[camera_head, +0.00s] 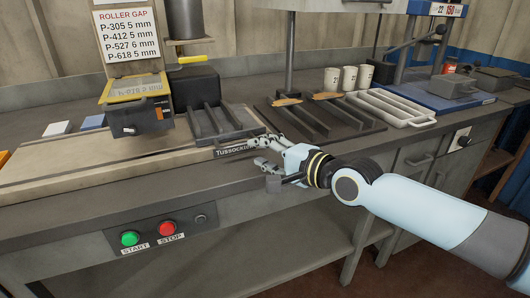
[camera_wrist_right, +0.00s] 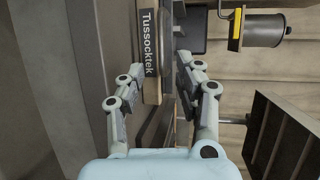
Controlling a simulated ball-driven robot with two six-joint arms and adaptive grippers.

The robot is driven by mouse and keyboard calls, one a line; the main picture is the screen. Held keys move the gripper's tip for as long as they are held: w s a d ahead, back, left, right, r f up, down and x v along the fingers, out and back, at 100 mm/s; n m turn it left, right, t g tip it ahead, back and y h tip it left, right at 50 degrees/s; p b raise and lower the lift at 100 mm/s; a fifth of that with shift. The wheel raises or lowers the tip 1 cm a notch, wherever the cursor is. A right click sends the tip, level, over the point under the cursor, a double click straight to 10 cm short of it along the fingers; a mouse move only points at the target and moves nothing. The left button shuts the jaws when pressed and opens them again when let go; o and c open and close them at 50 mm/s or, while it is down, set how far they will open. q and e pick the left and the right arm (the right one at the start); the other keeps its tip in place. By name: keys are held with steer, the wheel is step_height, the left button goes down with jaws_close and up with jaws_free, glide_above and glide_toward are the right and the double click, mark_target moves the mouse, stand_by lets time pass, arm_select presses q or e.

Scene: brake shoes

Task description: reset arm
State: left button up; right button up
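My right arm (camera_head: 420,205) reaches in from the right in the head view. Its right gripper (camera_head: 246,156) hangs over the front edge of the bench, beside the "Tussocktek" label and the end of the pale board. In the right wrist view the two fingers of the right gripper (camera_wrist_right: 157,90) stand well apart, with nothing held between them. The Tussocktek label (camera_wrist_right: 148,42) shows beyond the fingers, nearer the left one. My left arm and left gripper are not in view.
A dark slotted rack (camera_head: 222,122) stands just behind the right gripper. A dark tray (camera_head: 318,120) with brown pieces, a pale rack (camera_head: 392,106) and several cups (camera_head: 348,77) are farther right. Start (camera_head: 130,238) and stop (camera_head: 167,229) buttons sit on the front panel.

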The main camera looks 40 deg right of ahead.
steer(key=shift+s+r, duration=0.1)
steer(key=shift+s, duration=0.2)
stand_by(0.4)
steer(key=s+a+f+n+g, duration=0.55)
steer(key=s+a+n, duration=0.25)
steer(key=s+n, duration=0.25)
steer(key=s+d+r+n+g+h, duration=0.1)
steer(key=s+n+g+h, duration=0.2)
steer(key=s+n+g, duration=0.85)
steer(key=s+d+f+m+t, duration=0.1)
steer(key=s+f+m+t, duration=0.15)
steer(key=f, duration=0.95)
steer(key=s+d+f+m+t, duration=0.1)
steer(key=s+d+f+m, duration=0.15)
steer(key=f, duration=1.05)
steer(key=s+f+g, duration=0.1)
steer(key=s+f, duration=1.5)
steer(key=s, duration=0.3)
steer(key=shift+f+n, duration=0.35)
steer(key=shift+n, duration=0.05)
